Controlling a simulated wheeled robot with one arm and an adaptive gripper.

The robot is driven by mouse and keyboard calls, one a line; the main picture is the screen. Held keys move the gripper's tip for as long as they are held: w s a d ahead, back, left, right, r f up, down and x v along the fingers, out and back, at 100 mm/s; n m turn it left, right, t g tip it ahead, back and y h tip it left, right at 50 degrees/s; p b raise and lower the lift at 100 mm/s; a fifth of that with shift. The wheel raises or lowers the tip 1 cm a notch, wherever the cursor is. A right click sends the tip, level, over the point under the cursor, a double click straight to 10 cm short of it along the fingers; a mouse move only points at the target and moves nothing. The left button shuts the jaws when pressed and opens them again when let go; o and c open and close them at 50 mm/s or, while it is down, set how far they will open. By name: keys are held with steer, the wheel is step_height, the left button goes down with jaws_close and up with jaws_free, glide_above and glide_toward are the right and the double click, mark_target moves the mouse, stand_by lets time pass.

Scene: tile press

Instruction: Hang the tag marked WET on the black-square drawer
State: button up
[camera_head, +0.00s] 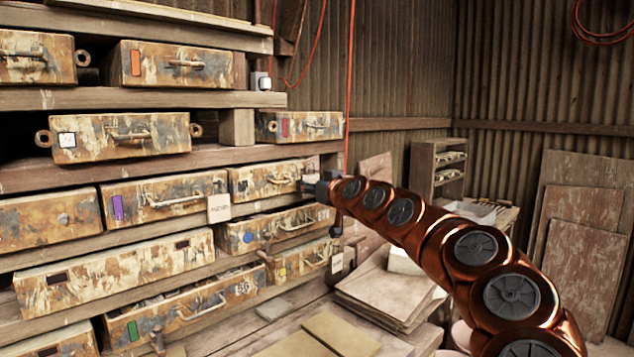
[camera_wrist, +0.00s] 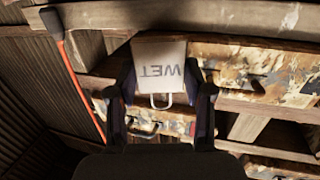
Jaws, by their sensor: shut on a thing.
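The white tag marked WET (camera_wrist: 158,62) is between the two fingers of my gripper (camera_wrist: 160,84) in the wrist view. My gripper is shut on it. Its lettering is upside down there, and a small wire loop (camera_wrist: 160,101) shows at its lower edge. In the head view my gripper (camera_head: 318,188) is in front of the right end of the drawer stack; I cannot make out the WET tag there. A lower drawer (camera_head: 115,270) carries dark rectangular patches. My gripper is apart from both.
A white tag (camera_head: 219,207) with unreadable lettering hangs by the middle drawers, and another pale tag (camera_head: 336,262) hangs lower right. Several drawers stick out, with protruding handles. Stacked tiles (camera_head: 385,295) lie below my arm. An orange cable (camera_head: 350,80) hangs near my gripper.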

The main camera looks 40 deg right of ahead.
steer(key=shift+w+a+f, duration=0.1)
steer(key=shift+w+f, duration=0.3)
steer(key=shift+w, duration=0.45)
steer(key=shift+w+f+b, duration=0.1)
steer(key=shift+f+b, duration=0.05)
steer(key=shift+b, duration=0.4)
steer(key=shift+a, duration=0.15)
steer(key=o, duration=1)
steer(key=shift+w, duration=0.1)
